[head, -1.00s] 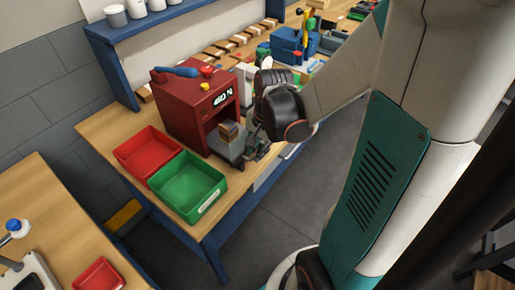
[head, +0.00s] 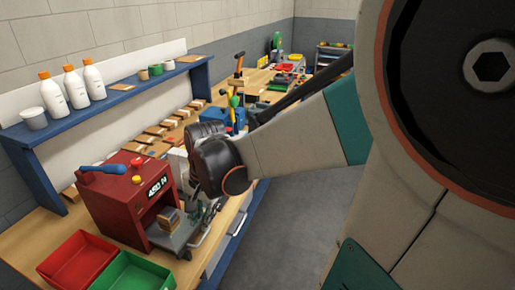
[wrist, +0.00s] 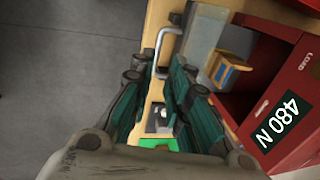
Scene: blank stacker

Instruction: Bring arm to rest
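My arm (head: 300,130) reaches from the right across the head view to the workbench. My gripper (head: 208,218) is beside the front of the red machine (head: 105,195), partly hidden by its dark wrist joint. In the wrist view my gripper (wrist: 158,100) shows two teal fingers with a clear gap between them and nothing held. A small stack of wooden blanks (head: 168,220) sits on the machine's grey load plate (head: 175,240), to the left of the fingers. The stack also shows in the wrist view (wrist: 228,72), apart from the fingers.
A red bin (head: 75,262) and a green bin (head: 135,275) stand in front of the machine. A blue shelf (head: 110,103) with white bottles runs along the wall. A blue toolbox (head: 222,118) stands farther along the bench. The grey floor (head: 300,200) right of the bench is clear.

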